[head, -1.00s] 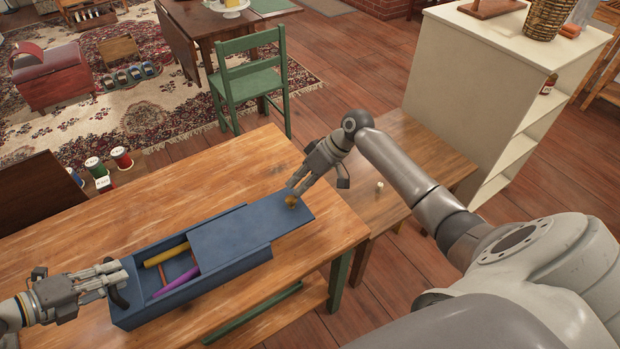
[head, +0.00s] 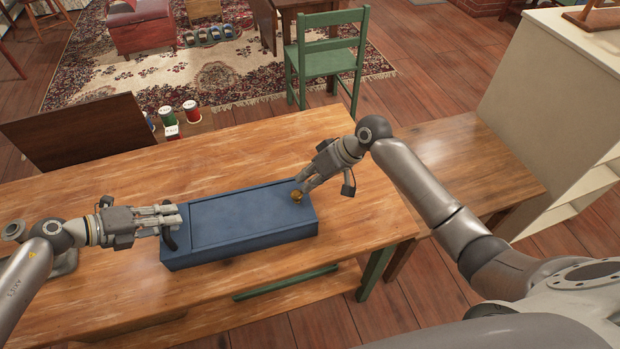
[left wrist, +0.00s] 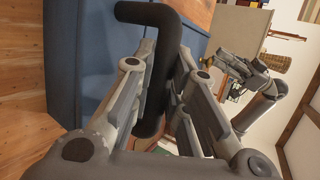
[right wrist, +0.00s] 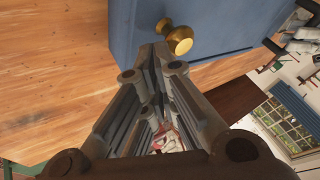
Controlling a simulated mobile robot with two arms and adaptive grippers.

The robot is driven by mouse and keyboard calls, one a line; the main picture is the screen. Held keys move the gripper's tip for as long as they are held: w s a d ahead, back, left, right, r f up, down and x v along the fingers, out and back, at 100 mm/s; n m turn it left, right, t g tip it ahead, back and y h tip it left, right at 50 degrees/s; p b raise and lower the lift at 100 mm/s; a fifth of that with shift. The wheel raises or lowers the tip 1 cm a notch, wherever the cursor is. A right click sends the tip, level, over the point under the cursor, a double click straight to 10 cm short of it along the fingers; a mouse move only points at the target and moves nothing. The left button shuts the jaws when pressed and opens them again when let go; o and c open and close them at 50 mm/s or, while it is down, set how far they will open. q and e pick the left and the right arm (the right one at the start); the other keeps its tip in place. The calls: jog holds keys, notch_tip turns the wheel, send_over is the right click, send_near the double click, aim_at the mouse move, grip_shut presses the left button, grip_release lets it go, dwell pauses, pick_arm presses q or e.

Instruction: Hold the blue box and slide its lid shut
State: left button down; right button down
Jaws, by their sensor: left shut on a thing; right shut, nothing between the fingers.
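The blue box (head: 250,248) stands on the wooden table. Its blue lid (head: 240,218) lies in line with the box and covers the top, so the inside is hidden. A brass knob (head: 296,195) sits at the lid's right end and shows in the right wrist view (right wrist: 179,40). My left gripper (head: 172,222) is shut on the box's dark handle (head: 170,238) at the left end; the handle's bent bar passes between its fingers in the left wrist view (left wrist: 160,22). My right gripper (head: 303,187) is shut and empty, fingertips beside the knob; I cannot tell if they touch.
The wooden table (head: 110,270) has bare room in front of and left of the box. Thread spools (head: 170,120) stand beyond its far edge. A lower wooden table (head: 470,160) adjoins at the right.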

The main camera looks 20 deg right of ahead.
pick_arm(q)
jog(key=shift+d, duration=0.15)
pick_arm(e)
jog(key=shift+a, duration=0.15)
pick_arm(q)
jog(key=c, duration=1.3)
grip_release()
jog(key=shift+c, duration=0.2)
pick_arm(e)
jog(key=s+d+r, duration=0.1)
jog(key=d+r, duration=0.7)
jog(key=d, duration=0.1)
jog(key=shift+s+d, duration=0.3)
jog(key=shift+s, duration=0.05)
pick_arm(q)
jog(key=shift+a, duration=0.2)
jog(key=v, duration=1.2)
